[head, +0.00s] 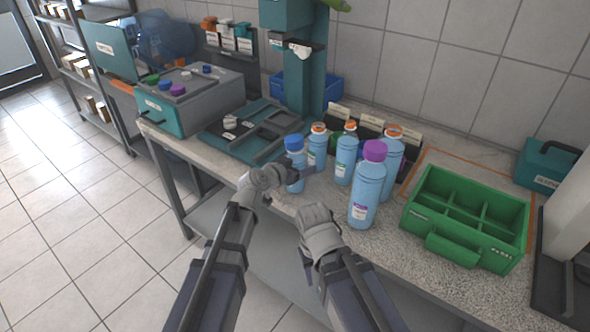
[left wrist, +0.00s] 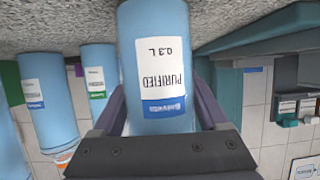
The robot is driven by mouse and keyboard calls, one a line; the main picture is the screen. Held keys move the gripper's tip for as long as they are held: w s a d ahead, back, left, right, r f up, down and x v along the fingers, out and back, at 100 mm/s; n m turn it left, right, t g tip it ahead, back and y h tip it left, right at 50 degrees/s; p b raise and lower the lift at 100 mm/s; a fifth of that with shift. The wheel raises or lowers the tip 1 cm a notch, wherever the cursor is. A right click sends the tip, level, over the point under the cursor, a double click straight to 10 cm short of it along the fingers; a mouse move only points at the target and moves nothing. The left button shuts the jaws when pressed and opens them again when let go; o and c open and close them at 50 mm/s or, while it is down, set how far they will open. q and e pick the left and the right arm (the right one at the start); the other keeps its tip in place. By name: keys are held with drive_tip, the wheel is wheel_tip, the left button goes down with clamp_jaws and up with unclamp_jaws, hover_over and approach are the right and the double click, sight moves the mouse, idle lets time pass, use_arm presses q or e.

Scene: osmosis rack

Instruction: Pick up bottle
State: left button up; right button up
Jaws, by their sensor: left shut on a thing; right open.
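A small light-blue bottle with a blue cap (head: 295,163) is upright near the counter's front edge. My left gripper (head: 297,172) is shut on it from the side, with one purple finger showing past it. In the left wrist view the fingers (left wrist: 162,105) flank this bottle, whose label reads PURIFIED 0.3 L (left wrist: 165,65); I cannot tell whether its base touches the counter. My right gripper (head: 318,228) is open, near the front edge, left of a tall purple-capped bottle (head: 367,190); its fingertips are mostly hidden.
A green divided crate (head: 420,212) stands at the right. A teal tray (head: 225,150) and a grey machine (head: 205,95) are at the left. A teal column (head: 300,85) rises behind.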

sight(299, 135)
use_arm(q)
clamp_jaws()
idle(0.4)
wheel_tip(299, 135, up, 11)
drive_tip(key=p, duration=1.1)
